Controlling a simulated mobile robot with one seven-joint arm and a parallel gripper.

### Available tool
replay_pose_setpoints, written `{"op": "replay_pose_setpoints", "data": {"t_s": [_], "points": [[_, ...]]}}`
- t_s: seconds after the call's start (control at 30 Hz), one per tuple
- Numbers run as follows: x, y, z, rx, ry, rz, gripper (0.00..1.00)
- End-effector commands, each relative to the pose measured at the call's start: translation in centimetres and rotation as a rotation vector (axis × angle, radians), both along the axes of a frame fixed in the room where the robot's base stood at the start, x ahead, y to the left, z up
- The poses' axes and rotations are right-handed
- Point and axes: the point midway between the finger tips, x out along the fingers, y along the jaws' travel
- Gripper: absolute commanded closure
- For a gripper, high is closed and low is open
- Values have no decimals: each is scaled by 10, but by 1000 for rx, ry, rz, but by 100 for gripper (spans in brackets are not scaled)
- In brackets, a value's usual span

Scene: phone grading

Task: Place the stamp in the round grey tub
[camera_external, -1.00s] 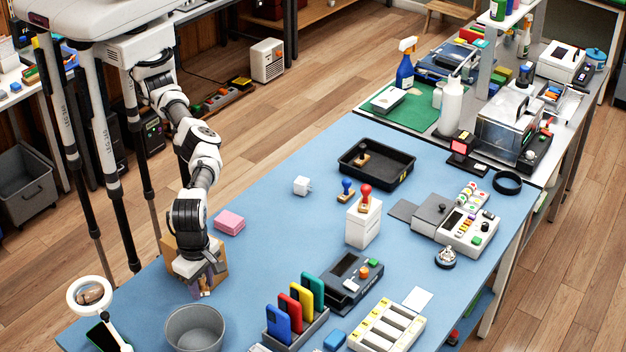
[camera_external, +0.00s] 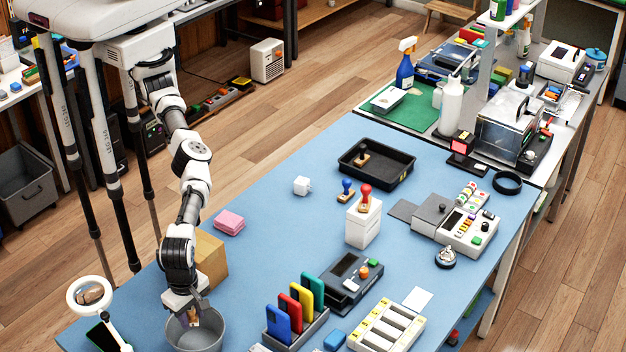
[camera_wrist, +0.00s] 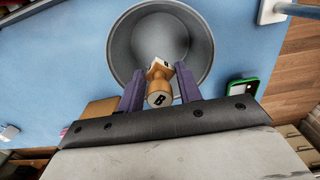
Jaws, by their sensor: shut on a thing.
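My gripper (camera_external: 190,318) is shut on a wooden stamp (camera_wrist: 158,90) with a round handle end marked "B". The stamp sits between the purple fingers in the wrist view. The round grey tub (camera_external: 212,341) stands at the near edge of the blue table. It also shows in the wrist view (camera_wrist: 122,48), with its inside empty as far as I can see. My gripper and the stamp are over the tub's opening, at its upper left side in the external view. Exact height above the tub floor is hard to tell.
A cardboard box (camera_external: 211,258) stands just behind the tub. A rack with colored phones (camera_external: 278,322) is to its right, and a ring magnifier (camera_external: 90,292) to its left. More stamps stand on a white box (camera_external: 363,228), beside it and in a black tray (camera_external: 395,182).

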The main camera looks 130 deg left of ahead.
Motion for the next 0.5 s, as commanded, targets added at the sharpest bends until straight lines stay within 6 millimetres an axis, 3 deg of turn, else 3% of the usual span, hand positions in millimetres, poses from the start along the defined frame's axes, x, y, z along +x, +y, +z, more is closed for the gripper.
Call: {"op": "replay_pose_setpoints", "data": {"t_s": [0.2, 0.5], "points": [[0, 0, -25, 1, 0, 1, 87], [0, 0, -34, 0, -1, 1, 87]]}}
